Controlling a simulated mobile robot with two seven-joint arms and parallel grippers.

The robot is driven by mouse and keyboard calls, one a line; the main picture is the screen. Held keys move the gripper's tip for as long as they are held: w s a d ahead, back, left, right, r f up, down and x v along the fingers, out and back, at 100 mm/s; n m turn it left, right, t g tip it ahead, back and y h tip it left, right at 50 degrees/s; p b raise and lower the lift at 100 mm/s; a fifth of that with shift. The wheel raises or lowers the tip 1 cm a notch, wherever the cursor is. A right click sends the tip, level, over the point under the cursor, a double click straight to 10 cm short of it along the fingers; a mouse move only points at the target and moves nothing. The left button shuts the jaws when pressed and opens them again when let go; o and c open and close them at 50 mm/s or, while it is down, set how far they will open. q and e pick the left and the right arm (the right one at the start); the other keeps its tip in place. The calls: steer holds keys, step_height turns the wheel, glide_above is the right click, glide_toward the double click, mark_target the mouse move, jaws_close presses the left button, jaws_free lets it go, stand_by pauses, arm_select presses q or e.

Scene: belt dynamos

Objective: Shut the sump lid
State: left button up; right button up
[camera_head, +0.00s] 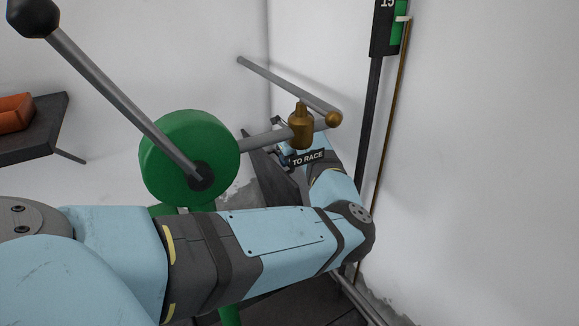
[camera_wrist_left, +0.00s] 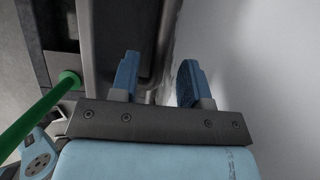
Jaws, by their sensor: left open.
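I cannot make out the sump lid for certain. In the wrist view a dark trough-like part with a rounded rim (camera_wrist_left: 96,40) lies beyond my fingers; I cannot tell whether it is the sump or its lid. A dark slanted panel (camera_head: 266,172) shows in the head view behind my left arm. My left gripper (camera_wrist_left: 158,76) is open with nothing between its two blue fingers. My right gripper is not in view.
A green wheel (camera_head: 190,155) with a long ball-ended lever (camera_head: 115,95) stands in front. A black post (camera_head: 370,120) stands by the white wall.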

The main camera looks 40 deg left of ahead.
mark_target(277, 165)
arm_select(q)
steer(key=shift+w+a+f, duration=0.1)
steer(key=shift+a+f, duration=0.2)
steer(key=shift+f, duration=0.3)
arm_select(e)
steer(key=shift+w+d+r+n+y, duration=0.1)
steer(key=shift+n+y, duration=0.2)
